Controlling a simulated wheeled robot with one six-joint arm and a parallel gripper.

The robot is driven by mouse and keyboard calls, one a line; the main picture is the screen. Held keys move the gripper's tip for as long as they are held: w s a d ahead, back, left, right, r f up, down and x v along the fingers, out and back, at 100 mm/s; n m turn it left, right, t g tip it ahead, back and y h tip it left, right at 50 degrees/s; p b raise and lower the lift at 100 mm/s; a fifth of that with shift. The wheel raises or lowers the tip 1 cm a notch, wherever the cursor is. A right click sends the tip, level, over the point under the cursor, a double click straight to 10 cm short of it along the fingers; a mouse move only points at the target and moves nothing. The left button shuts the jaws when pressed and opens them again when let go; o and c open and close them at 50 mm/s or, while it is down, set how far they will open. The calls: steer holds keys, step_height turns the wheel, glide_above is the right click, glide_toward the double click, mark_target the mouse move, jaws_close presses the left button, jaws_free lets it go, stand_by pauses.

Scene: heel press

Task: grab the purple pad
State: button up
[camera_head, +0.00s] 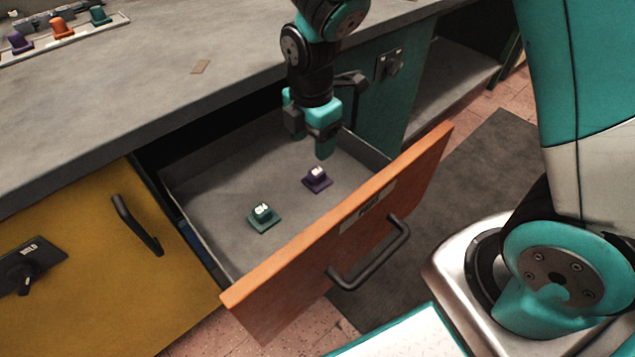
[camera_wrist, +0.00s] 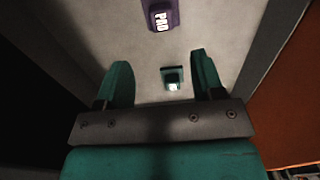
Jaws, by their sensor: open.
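The purple pad (camera_head: 317,180) lies on the floor of the open drawer (camera_head: 187,186), toward its right side. In the wrist view the purple pad (camera_wrist: 159,15) shows at the top edge, partly cut off, with "PAD" lettering. A green pad (camera_head: 264,217) lies in the same drawer, left of the purple one; in the wrist view the green pad (camera_wrist: 173,79) shows between my fingers, farther below. My gripper (camera_head: 318,140) is open and empty, pointing down over the drawer, above and apart from the purple pad. It also shows in the wrist view (camera_wrist: 160,75).
The drawer's orange front (camera_head: 350,235) with a dark handle (camera_head: 372,262) sticks out over the floor. A grey counter (camera_head: 150,90) overhangs the drawer's back. A tray (camera_head: 75,38) with coloured knob-like pieces stands on the counter. A yellow cabinet door (camera_head: 95,270) is at left.

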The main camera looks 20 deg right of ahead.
mark_target(315, 172)
step_height(315, 172, down, 5)
steer(key=shift+r+b, duration=0.2)
steer(key=shift+b, duration=0.3)
steer(key=f+b, duration=0.1)
steer(key=f, duration=0.1)
steer(key=f+b, duration=0.1)
steer(key=f, duration=0.2)
steer(key=shift+s+d+f, duration=0.1)
steer(key=shift+d+f, duration=0.05)
steer(key=shift+d, duration=0.05)
steer(key=shift+c, duration=0.3)
steer(key=c, duration=1)
steer(key=shift+o, duration=0.2)
